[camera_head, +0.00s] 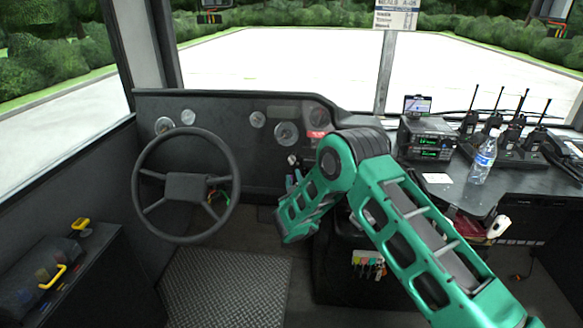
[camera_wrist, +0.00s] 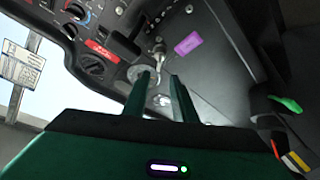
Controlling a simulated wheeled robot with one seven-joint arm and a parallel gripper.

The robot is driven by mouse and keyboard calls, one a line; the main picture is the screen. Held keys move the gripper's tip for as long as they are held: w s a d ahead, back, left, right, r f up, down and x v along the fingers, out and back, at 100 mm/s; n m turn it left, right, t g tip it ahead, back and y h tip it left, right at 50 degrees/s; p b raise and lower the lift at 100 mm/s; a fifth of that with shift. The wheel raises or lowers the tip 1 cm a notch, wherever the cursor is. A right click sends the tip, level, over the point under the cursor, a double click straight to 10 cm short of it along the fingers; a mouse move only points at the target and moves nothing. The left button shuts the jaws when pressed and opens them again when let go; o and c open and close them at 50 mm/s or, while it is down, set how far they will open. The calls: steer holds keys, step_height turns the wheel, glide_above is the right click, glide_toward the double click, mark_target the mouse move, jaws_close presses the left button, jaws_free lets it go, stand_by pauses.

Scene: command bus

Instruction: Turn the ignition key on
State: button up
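In the wrist view, a small metal piece that looks like the ignition key (camera_wrist: 158,50) sticks out of the dark dashboard. A purple tag (camera_wrist: 188,43) is beside it. My gripper (camera_wrist: 158,76) is open, with a clear gap between its two fingers. The fingertips point toward the key and appear short of it, with nothing held. In the head view, my green arm reaches to the dashboard right of the steering wheel (camera_head: 187,187). The key cannot be made out clearly there.
Dashboard knobs and a red label (camera_wrist: 98,48) lie left of the key in the wrist view. A green-tipped lever (camera_wrist: 285,103) is at the right. In the head view, a water bottle (camera_head: 483,158) and radio (camera_head: 428,140) stand on the right console.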

mark_target(291, 163)
steer(key=x, duration=1)
steer(key=shift+c, duration=0.4)
jaws_close()
steer(key=shift+f, duration=0.1)
stand_by(0.9)
